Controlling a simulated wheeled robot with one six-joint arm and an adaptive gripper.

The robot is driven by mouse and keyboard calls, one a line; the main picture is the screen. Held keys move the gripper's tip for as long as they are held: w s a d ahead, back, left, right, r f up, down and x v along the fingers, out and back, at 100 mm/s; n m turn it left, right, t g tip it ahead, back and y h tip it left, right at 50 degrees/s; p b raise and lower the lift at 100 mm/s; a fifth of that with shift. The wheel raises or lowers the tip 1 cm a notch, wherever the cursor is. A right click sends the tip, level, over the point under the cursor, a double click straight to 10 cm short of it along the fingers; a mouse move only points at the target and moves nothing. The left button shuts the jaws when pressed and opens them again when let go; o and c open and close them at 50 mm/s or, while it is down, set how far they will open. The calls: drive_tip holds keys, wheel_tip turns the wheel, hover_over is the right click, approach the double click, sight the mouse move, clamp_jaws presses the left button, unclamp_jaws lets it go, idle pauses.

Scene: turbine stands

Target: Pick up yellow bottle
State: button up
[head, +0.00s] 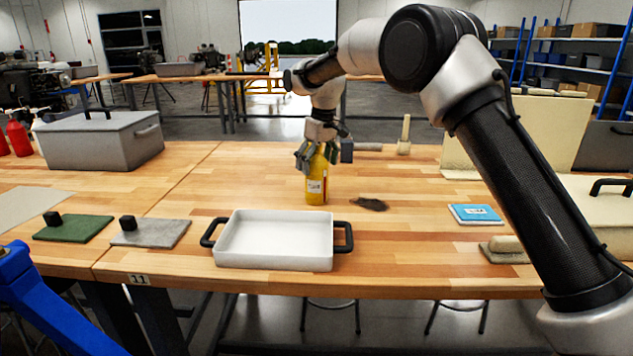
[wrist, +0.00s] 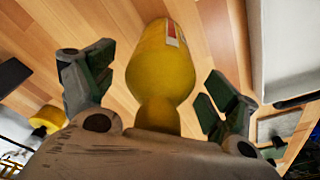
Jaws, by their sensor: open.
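The yellow bottle (head: 317,185) stands upright on the wooden workbench in the head view, with a small white label on its front. My gripper (head: 306,158) is above it, with its fingers down around the bottle's upper part. In the wrist view the bottle (wrist: 162,62) lies between the two spread fingers of my gripper (wrist: 150,95). A gap shows between the bottle and each finger. The bottle's neck and top are partly hidden by the gripper in the head view.
A white tray with black handles (head: 275,262) stands in front of the bottle. A dark patch (head: 370,204) lies to its right, and a hammer (head: 350,150) is behind it. A blue booklet (head: 476,214) lies right. A grey lidded box (head: 100,147) stands at the left.

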drive_tip(key=shift+f, duration=0.65)
drive_tip(key=c, duration=1.3)
wheel_tip(320, 180, up, 10)
drive_tip(key=shift+r, duration=0.1)
drive_tip(key=shift+c, duration=0.2)
